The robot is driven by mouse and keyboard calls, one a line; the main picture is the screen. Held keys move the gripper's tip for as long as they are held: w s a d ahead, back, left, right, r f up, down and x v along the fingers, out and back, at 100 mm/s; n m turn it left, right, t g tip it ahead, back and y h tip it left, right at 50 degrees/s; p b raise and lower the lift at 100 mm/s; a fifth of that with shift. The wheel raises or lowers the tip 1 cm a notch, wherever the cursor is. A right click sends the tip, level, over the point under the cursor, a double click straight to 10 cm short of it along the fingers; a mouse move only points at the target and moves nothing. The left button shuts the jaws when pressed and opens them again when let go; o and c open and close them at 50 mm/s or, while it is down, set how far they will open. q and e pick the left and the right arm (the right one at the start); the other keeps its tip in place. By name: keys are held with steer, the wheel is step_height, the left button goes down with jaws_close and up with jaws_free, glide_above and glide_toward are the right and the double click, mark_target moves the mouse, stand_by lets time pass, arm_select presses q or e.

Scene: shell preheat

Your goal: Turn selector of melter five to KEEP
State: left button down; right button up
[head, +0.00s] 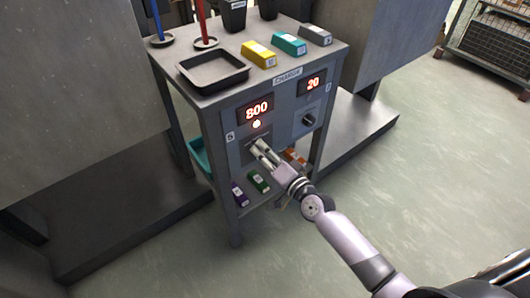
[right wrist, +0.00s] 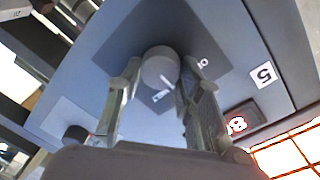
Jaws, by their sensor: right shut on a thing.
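My right gripper (head: 264,152) reaches the front panel of the grey cart, below the lit 800 display (head: 257,110). In the head view it hides the selector there. In the right wrist view the selector of melter five (right wrist: 160,67) is a round dark grey knob with a white pointer mark. It sits between the two fingers of my right gripper (right wrist: 158,78), which are shut on it. A label 5 (right wrist: 263,75) is on the same panel. The lettering around the knob is mostly hidden and too small to read. My left gripper is in neither view.
A second knob (head: 308,120) sits under the 20 display (head: 313,83). On top stand a black tray (head: 240,84), yellow (head: 258,54), teal (head: 289,43) and grey (head: 315,34) blocks. More blocks lie on the lower shelf.

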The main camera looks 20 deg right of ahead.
steer(key=o, duration=1.2)
steer(key=shift+c, duration=0.2)
steer(key=shift+s, duration=0.1)
steer(key=v, duration=1.1)
steer(key=shift+s+d, duration=0.2)
steer(key=shift+s, duration=0.2)
